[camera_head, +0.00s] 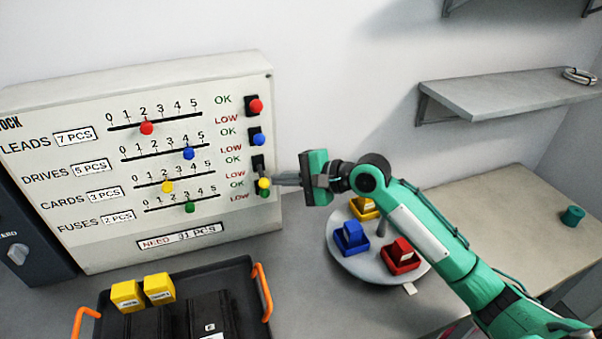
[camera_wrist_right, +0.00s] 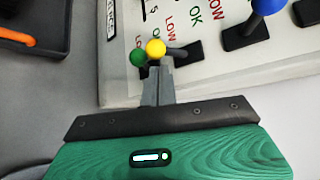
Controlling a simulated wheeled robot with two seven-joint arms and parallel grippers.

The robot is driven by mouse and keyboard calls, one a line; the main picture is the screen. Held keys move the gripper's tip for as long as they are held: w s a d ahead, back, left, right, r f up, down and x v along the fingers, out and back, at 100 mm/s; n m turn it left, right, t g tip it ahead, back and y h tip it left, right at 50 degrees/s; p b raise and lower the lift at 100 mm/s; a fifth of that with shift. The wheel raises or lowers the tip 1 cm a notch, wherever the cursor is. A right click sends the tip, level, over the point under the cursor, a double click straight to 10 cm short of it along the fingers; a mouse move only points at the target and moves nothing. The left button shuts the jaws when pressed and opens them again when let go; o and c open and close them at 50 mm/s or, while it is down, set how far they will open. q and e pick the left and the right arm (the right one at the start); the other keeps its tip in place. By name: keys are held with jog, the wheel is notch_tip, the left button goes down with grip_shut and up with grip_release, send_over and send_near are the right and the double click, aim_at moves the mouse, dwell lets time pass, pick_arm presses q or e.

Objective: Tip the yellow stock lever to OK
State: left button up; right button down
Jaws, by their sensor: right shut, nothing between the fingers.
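The stock panel (camera_head: 60,235) stands at the left with a column of levers at its right edge. The yellow stock lever's knob (camera_head: 264,183) is tipped down, toward the LOW side of its slot. In the right wrist view the yellow knob (camera_wrist_right: 156,48) is just beyond my fingertips. My right gripper (camera_head: 277,180) is shut and empty, with its fingertips close to the yellow knob; I cannot tell whether they touch. In the wrist view the shut fingers (camera_wrist_right: 158,82) point at the knob. My left gripper is not in view.
The green lever knob (camera_head: 265,191) is right beside the yellow one. The blue knob (camera_head: 260,140) and red knob (camera_head: 256,105) are above. A dark tray (camera_head: 240,268) with orange handles sits below the panel. A round turntable (camera_head: 345,265) with coloured bins lies under my right arm.

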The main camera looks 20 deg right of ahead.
jog(key=shift+x, duration=0.8)
